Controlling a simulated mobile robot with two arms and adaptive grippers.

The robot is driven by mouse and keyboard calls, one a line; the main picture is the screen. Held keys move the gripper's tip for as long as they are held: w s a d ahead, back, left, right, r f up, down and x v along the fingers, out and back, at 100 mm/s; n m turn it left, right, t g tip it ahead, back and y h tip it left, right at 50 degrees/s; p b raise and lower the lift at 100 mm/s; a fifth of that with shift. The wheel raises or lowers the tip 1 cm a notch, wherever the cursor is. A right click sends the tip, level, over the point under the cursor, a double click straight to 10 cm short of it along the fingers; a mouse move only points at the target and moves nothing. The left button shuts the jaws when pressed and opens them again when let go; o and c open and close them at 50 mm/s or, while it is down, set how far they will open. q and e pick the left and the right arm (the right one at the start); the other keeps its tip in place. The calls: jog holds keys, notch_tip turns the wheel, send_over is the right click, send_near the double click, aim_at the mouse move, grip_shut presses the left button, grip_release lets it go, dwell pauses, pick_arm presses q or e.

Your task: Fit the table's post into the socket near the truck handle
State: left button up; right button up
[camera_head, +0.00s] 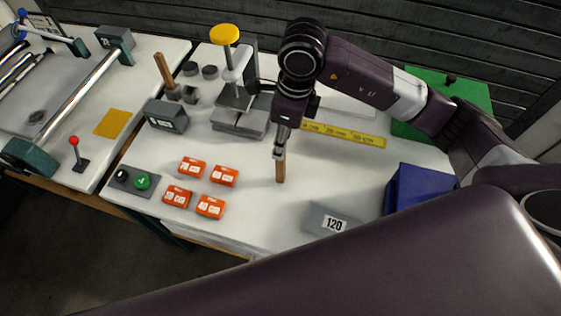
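My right gripper (280,150) comes in from the right and points down over the white table (340,172). I cannot clearly make out which thing is the socket or the truck handle. My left gripper is not in view.
Several orange boxes (209,206), a grey button box with a green button (142,182), a yellow-topped press (225,34), a yellow ruler (350,136), a grey block marked 120 (334,223) and a blue bin (420,188) surround the post. A roller machine (88,85) stands left.

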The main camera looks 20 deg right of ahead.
aim_at(281, 163)
jog(key=shift+f+b, duration=0.45)
jog(key=shift+f, duration=0.2)
jog(key=shift+w+f, duration=0.15)
jog(key=shift+f, duration=0.05)
notch_tip(281, 163, down, 8)
jog(key=p, duration=0.3)
jog(key=shift+w+a+r, duration=0.2)
jog(key=shift+w+a, duration=0.15)
jog(key=shift+a, duration=0.05)
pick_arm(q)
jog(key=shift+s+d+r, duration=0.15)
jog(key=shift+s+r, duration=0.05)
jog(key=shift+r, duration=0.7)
pick_arm(e)
grip_shut()
